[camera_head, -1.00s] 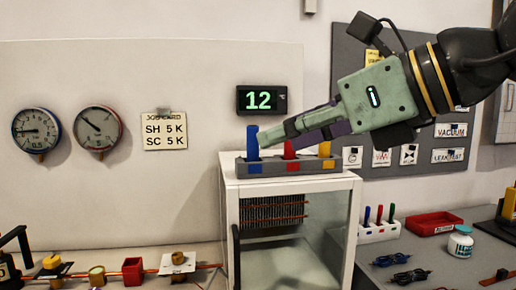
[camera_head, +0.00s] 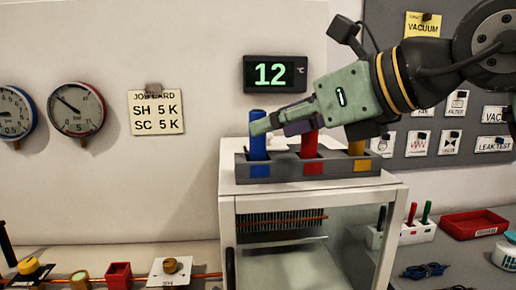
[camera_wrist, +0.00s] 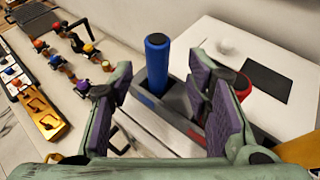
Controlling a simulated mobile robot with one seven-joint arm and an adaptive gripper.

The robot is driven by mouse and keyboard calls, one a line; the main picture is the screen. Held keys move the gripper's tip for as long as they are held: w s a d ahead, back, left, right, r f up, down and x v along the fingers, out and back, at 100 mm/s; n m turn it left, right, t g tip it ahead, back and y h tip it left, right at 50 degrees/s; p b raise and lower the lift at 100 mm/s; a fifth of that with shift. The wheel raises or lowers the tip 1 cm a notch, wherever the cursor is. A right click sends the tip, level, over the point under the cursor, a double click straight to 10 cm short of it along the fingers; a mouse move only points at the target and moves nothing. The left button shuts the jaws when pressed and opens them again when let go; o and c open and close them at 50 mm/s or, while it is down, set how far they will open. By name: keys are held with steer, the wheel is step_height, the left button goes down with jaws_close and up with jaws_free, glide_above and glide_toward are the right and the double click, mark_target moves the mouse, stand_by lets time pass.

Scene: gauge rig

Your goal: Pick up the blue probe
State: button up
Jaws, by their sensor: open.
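The blue probe (camera_head: 258,138) stands upright in the left slot of a grey holder (camera_head: 238,172) on top of the white cabinet. A red probe (camera_head: 309,144) and a yellow probe (camera_head: 356,149) stand in the other slots. My gripper (camera_head: 262,126) is at the blue probe's height and overlaps it in the head view. In the wrist view, the blue probe (camera_wrist: 157,62) shows beyond the open jaws (camera_wrist: 160,100), in the gap between the purple pads. The pads do not touch it there. The red probe (camera_wrist: 242,85) is partly hidden behind the right finger.
A white cabinet (camera_head: 228,208) with a glass front bears the holder. A display (camera_head: 275,74) reading 12 hangs on the wall behind. A red tray (camera_head: 474,223) and a rack of small pens (camera_head: 415,232) lie to the right. Copper piping (camera_head: 205,276) runs at lower left.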

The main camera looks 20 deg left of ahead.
mark_target(258, 142)
steer(key=p+x, duration=0.1)
steer(key=x, duration=0.4)
steer(key=shift+s+f+p, duration=0.15)
steer(key=shift+f+p, duration=0.1)
steer(key=shift+p, duration=0.05)
steer(key=shift+c, duration=0.2)
jaws_close()
